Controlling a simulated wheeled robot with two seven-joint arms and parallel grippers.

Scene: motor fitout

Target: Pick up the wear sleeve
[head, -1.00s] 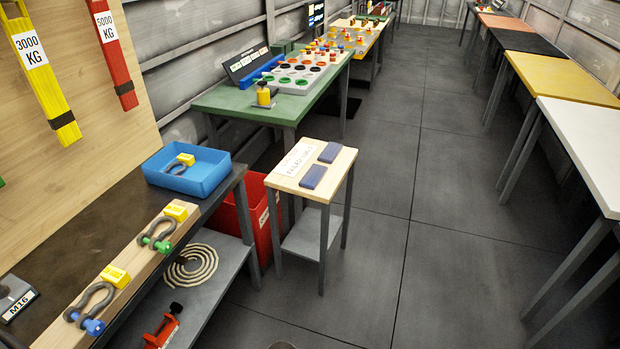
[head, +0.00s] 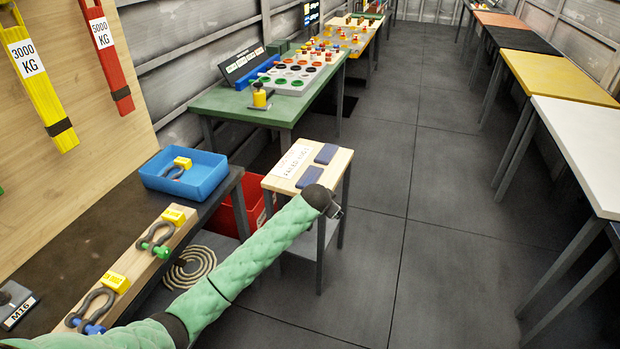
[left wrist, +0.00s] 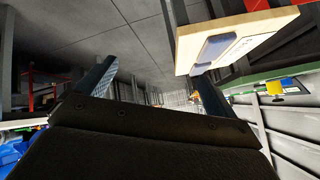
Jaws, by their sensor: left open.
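Two dark blue flat pieces, which look like the wear sleeves, lie on a small wooden stand (head: 257,182). The rear blue piece (head: 326,153) and the front blue piece (head: 309,177) lie beside a white label (head: 291,161). My left gripper (head: 337,212) is at the end of my green-sleeved arm, near the stand's front right side in the head view. In the left wrist view my left gripper (left wrist: 157,70) is open and empty, with the stand top (left wrist: 240,32) and one blue piece (left wrist: 214,48) beside its right finger. My right gripper is not in view.
A blue bin (head: 208,177) with a shackle stands on the dark bench at left. Shackles lie on a wooden board (head: 140,270) there. A green table (head: 225,103) stands beyond.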

